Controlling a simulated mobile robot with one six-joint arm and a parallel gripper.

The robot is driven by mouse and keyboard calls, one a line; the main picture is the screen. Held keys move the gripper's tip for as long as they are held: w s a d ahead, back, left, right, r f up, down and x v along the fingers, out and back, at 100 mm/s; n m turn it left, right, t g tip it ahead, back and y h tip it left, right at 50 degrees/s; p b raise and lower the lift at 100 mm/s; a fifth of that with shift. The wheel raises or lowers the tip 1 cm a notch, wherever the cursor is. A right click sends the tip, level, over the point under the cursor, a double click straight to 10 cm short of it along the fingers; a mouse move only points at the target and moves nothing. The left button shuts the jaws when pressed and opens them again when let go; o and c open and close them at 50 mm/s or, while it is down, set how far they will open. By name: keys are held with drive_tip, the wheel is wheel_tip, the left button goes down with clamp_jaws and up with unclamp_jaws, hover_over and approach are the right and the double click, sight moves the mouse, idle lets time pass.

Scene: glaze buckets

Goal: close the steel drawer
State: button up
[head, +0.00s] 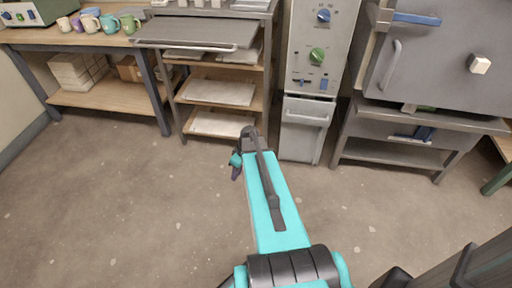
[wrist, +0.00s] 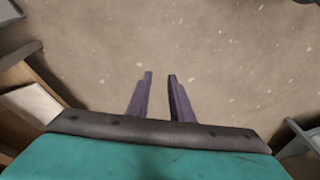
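A grey steel drawer (head: 195,34) with a bar handle along its front edge stands out from the top of a metal rack, at the upper left of the head view. My gripper (head: 236,173) is low over the floor, in front of the rack and apart from the drawer, pointing down. In the wrist view my gripper (wrist: 160,75) shows two purple fingers with a gap between them and nothing in it. Only bare floor lies beyond the fingertips. The drawer is not recognisable in the wrist view.
The rack's lower shelves (head: 222,92) hold pale slabs. A workbench (head: 110,41) with mugs stands to the left. A control cabinet (head: 318,50) with a grey handled front (head: 305,112) and a large kiln-like box (head: 440,60) on a stand are to the right. The floor (head: 120,200) is clear.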

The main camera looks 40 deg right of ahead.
drive_tip(key=s+a+f+g, duration=0.1)
drive_tip(key=s+a+f, duration=0.15)
drive_tip(key=a, duration=0.25)
drive_tip(key=s+a+f+g, duration=0.1)
drive_tip(key=a+f, duration=0.2)
drive_tip(key=a, duration=0.3)
drive_tip(key=s+a+f+m+g+h, duration=0.1)
drive_tip(key=s+a+f, duration=0.3)
drive_tip(key=s+a, duration=0.4)
drive_tip(key=s+a+f+m+g+h, duration=0.1)
drive_tip(key=s+a+f+g, duration=0.2)
drive_tip(key=s+a, duration=0.6)
drive_tip(key=s+f, duration=0.2)
drive_tip(key=s, duration=0.1)
drive_tip(key=shift+s+a+m+g, duration=0.15)
drive_tip(key=shift+s+m+g, duration=0.15)
drive_tip(key=shift+g, duration=0.1)
drive_tip(key=shift+a+f, duration=0.1)
